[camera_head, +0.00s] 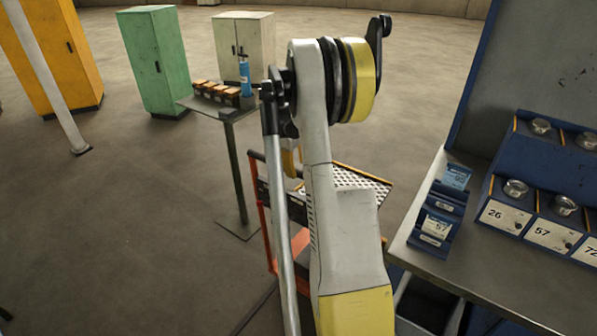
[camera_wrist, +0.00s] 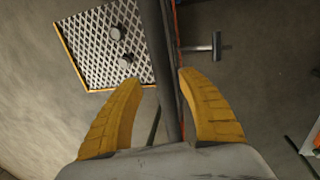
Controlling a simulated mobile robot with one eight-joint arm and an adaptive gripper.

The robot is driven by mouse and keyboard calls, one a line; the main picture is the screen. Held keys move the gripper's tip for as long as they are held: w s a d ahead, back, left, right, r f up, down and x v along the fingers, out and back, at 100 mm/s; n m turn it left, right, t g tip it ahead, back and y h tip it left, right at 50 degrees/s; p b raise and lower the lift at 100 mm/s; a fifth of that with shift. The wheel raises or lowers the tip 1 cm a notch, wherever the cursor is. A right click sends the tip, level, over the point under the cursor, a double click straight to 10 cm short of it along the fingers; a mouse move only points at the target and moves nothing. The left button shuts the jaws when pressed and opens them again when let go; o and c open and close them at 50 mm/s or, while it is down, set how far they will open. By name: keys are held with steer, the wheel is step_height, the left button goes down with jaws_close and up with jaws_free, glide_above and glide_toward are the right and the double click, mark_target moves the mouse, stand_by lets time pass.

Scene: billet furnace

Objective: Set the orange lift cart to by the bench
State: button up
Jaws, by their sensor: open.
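The orange lift cart (camera_head: 268,222) stands on the floor left of the bench, largely hidden behind my arm. Its perforated, orange-edged platform (camera_head: 362,186) shows right of the arm. In the wrist view the platform (camera_wrist: 88,52) is at upper left, with two dark round pieces on it. My gripper (camera_wrist: 160,80) is open, its yellow fingers either side of a dark bar (camera_wrist: 168,55) that looks like part of the cart. I cannot tell whether they touch it. The bench (camera_head: 470,270) is at the right.
A small stand (camera_head: 228,113) behind the cart holds dark-and-orange blocks and a blue bottle (camera_head: 245,78). Green (camera_head: 153,62), white (camera_head: 243,45) and yellow (camera_head: 60,55) cabinets stand farther back. A bin (camera_head: 425,305) sits under the bench.

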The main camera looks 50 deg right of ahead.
step_height(320, 180, up, 9)
steer(key=a, duration=0.2)
steer(key=shift+r, duration=0.2)
stand_by(0.4)
